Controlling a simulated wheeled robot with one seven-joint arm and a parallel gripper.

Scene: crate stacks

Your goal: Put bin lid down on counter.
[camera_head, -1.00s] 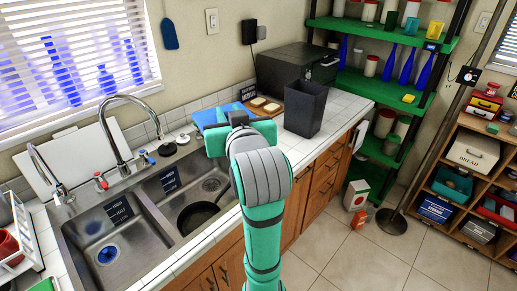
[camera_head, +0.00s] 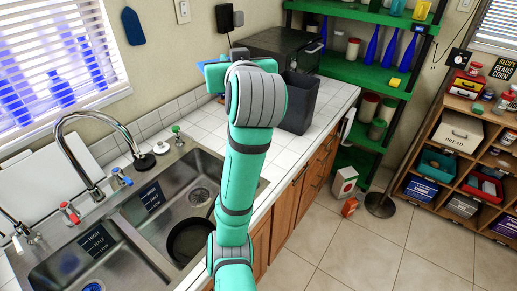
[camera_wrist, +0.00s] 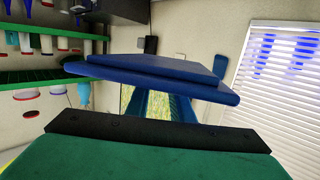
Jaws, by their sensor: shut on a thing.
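The bin lid (camera_wrist: 160,72) is a flat, stepped, dark blue slab in the wrist view, slightly tilted in the picture. My gripper (camera_wrist: 158,104) is shut on the lid, which spans the picture just beyond the fingers. In the head view a blue edge of the lid (camera_head: 213,76) shows behind my arm; the rest of the lid and my fingertips are hidden. The white-tiled counter (camera_head: 206,122) runs under and beside my arm. Contact between lid and counter cannot be seen.
A dark open bin (camera_head: 299,104) stands on the counter right of my arm, near a black box-like appliance (camera_head: 280,43). The sink (camera_head: 120,225) with a tall tap (camera_head: 88,150) lies at the front left. Green shelves (camera_head: 365,75) stand at the back right.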

